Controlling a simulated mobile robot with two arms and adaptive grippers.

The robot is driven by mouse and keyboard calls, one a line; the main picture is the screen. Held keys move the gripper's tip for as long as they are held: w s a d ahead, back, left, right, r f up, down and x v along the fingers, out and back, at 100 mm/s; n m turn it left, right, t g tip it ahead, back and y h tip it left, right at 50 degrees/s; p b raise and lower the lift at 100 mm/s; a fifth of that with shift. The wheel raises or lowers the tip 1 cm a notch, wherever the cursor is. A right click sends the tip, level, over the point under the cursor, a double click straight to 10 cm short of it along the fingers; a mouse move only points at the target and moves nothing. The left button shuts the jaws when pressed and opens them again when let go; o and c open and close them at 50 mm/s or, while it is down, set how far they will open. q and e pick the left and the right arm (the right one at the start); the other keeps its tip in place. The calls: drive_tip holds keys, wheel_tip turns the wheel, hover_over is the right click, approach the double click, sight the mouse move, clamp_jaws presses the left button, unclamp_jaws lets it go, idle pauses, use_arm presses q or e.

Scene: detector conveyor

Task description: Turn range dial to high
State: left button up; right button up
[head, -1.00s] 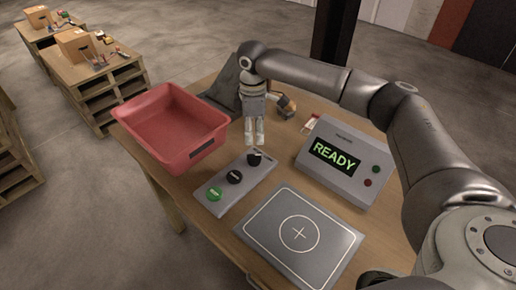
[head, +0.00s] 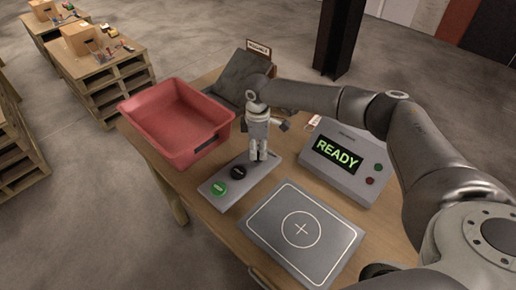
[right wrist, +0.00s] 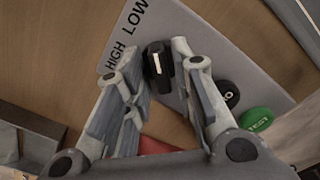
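The range dial (right wrist: 158,62) is a black knob with a white mark, on a grey control panel (right wrist: 245,45). The words HIGH (right wrist: 121,58) and LOW (right wrist: 138,12) are printed beside it. My right gripper (right wrist: 160,58) is open and points down, with one finger on each side of the knob. I cannot tell whether the fingers touch it. In the head view the right gripper (head: 258,156) hides the dial at the far end of the panel (head: 252,181). My left gripper is not in view.
The panel also has a black knob (head: 238,172) and a green button (head: 220,188). A red bin (head: 183,148) stands left. A grey console (head: 352,182) reading READY (head: 338,154) stands right, and a grey plate (head: 330,240) with a circle lies in front.

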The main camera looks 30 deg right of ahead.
clamp_jaws()
drive_tip(key=n+p, duration=0.2)
drive_tip(key=n, duration=0.1)
drive_tip(key=shift+r, duration=0.1)
drive_tip(key=n+p, duration=0.1)
drive_tip(key=n, duration=0.3)
drive_tip(key=n+p, duration=0.1)
drive_tip(key=n, duration=0.4)
drive_tip(key=shift+n, duration=0.3)
drive_tip(key=n, duration=0.5)
drive_tip(key=shift+n, duration=0.3)
